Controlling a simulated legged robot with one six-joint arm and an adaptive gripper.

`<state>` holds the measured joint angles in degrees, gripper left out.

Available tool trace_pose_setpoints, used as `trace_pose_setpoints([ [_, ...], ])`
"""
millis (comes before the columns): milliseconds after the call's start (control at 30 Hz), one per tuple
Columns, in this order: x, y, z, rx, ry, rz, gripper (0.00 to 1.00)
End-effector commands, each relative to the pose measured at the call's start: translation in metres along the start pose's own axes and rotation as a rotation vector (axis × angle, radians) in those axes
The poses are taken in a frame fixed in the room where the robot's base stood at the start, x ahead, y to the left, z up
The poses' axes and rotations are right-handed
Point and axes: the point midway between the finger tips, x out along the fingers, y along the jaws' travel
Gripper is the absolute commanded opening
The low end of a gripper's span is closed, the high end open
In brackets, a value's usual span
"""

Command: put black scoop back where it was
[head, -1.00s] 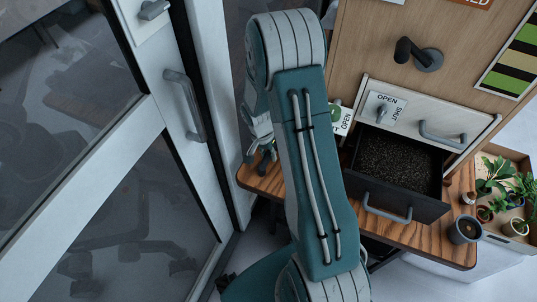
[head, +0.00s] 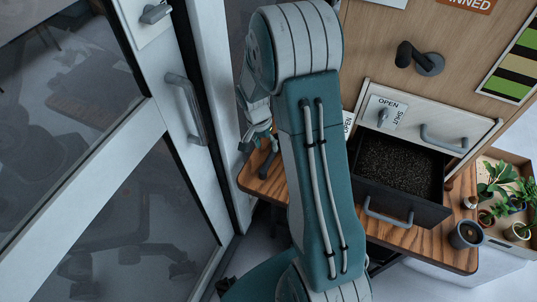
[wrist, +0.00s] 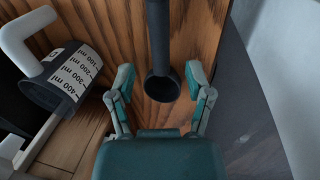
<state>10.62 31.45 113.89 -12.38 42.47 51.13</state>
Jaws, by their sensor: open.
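The black scoop (wrist: 162,86) is on the wood-grain desk top, its round cup towards me and its handle (wrist: 157,25) running away to the top of the wrist view. In the head view, the dark scoop (head: 268,160) shows small at the desk's left end, beside my arm. My gripper (wrist: 160,77) is open, with one finger on each side of the scoop's cup and a gap on both sides. In the head view my gripper (head: 256,130) is just above the scoop, partly hidden by my arm.
A dark measuring cup (wrist: 66,76) with a white ml scale is left of the scoop. An open drawer (head: 425,208) of dark granules stands right of my arm. Potted plants (head: 494,180) and a grey mug (head: 466,235) are farther right. A glass door (head: 130,200) is on the left.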

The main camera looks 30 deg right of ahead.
Motion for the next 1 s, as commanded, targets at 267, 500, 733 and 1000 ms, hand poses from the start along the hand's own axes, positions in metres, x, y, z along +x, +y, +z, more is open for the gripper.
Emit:
trace_pose_setpoints([
  [267, -0.046, -0.001, 0.000, -0.001, 0.002, -0.002, 0.66],
  [500, -0.074, 0.004, 0.007, -0.038, 0.021, -0.028, 0.66],
  [733, -0.145, 0.025, 0.044, -0.210, 0.114, -0.131, 0.66],
  [1000, -0.206, 0.060, 0.099, -0.433, 0.243, -0.241, 0.66],
])
